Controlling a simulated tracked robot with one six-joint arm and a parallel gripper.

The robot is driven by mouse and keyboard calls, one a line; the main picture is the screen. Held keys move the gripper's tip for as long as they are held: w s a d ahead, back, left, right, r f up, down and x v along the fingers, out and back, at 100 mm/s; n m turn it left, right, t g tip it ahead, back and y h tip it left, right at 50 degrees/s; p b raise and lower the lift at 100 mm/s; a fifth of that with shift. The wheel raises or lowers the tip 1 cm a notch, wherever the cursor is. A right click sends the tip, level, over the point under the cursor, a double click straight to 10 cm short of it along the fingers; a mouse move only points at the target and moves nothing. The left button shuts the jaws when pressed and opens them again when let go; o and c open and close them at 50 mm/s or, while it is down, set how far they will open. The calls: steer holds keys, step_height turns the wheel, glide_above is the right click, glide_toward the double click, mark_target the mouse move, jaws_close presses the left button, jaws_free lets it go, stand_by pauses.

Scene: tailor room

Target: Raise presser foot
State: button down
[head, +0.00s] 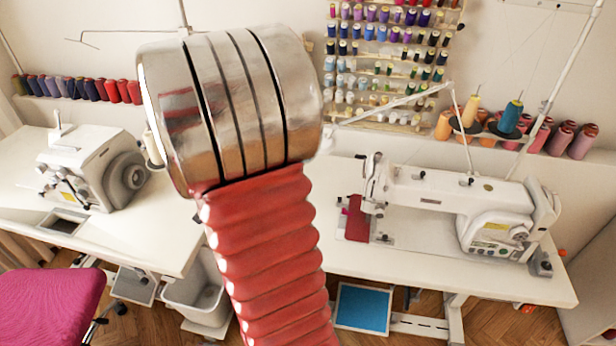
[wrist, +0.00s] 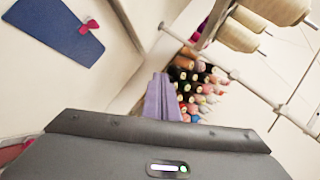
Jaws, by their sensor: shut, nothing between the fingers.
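A white sewing machine (head: 450,200) stands on the white table at the right in the head view. Its needle end, at the left of the machine, is over a piece of red fabric (head: 357,222). The presser foot is too small there to tell whether it is up or down. My gripper (wrist: 160,82) shows in the wrist view as purple fingers, shut and empty, in front of its dark grey body. In the head view my arm hides the gripper, so its distance from the machine cannot be told.
Another white machine (head: 95,170) stands on the left table. Thread spools (head: 385,50) fill a rack on the wall. A thread stand (head: 485,125) rises behind the right machine. A magenta chair (head: 50,305) is at the lower left. In the wrist view, large cream cones (wrist: 240,30) hang close.

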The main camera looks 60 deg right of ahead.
steer(key=s+d+f+m+g+h, duration=0.2)
steer(key=s+d+m+g, duration=0.1)
steer(key=s, duration=0.6)
steer(key=s+d+f+m+g+h, duration=0.3)
steer(key=s+d+m, duration=0.2)
steer(key=s, duration=0.4)
steer(key=s+d+f+m+g+h, duration=0.2)
steer(key=s+d+m, duration=0.3)
steer(key=s, duration=0.4)
steer(key=shift+d+f+g+h, duration=0.4)
steer(key=shift+d+g, duration=0.25)
steer(key=shift+g, duration=0.15)
steer(key=shift+d, duration=0.15)
steer(key=d, duration=1.1)
steer(key=shift+s, duration=0.4)
steer(key=shift+r, duration=0.1)
